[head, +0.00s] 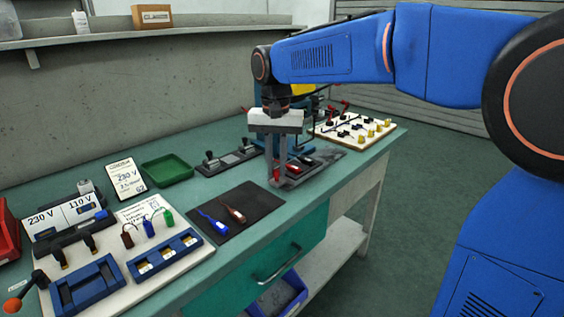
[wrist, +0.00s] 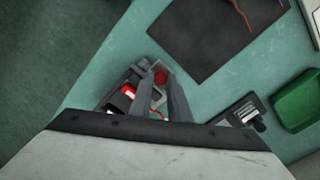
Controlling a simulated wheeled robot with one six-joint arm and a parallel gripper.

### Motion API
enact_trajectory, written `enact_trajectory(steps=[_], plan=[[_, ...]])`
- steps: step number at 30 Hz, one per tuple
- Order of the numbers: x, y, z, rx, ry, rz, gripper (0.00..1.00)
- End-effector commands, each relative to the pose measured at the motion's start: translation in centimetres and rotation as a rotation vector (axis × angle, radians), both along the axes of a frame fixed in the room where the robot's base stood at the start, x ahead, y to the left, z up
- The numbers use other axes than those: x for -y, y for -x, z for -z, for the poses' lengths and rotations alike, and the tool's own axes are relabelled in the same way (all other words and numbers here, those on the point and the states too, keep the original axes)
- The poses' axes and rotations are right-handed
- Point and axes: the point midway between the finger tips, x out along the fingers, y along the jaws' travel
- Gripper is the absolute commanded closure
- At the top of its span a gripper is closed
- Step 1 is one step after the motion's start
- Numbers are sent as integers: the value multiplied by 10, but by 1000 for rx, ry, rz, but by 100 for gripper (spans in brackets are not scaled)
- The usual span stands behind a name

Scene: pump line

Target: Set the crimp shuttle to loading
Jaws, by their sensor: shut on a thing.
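The crimp shuttle (head: 306,164) is a dark grey slide unit with red and black parts on top, near the bench's front edge. My gripper (head: 275,181) points down at its left end. A red knob (wrist: 161,76) shows between the two grey fingertips (wrist: 158,74) in the wrist view, and the fingers are shut on it. In the head view the fingers hide most of the knob and part of the shuttle's left end. The exact slide position along its base cannot be told.
A blue press stand (head: 296,125) rises behind the shuttle. A white board with yellow pieces (head: 375,127) lies to the right. A black mat (head: 250,201) with blue and brown leads is at left. A green tray (head: 167,170) and a grey clamp strip (head: 229,163) sit behind.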

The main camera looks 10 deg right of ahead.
Motion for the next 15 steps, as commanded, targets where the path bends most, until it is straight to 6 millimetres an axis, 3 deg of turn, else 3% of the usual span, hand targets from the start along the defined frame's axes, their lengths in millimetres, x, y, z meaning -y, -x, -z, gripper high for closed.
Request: enact_trajectory(steps=[6,7,9,15], plan=[[-3,2,0,-4,-7,-2,100],[-3,2,0,-4,-7,-2,79],[-3,2,0,-4,-7,-2,65],[-2,2,0,-4,-4,-1,65]])
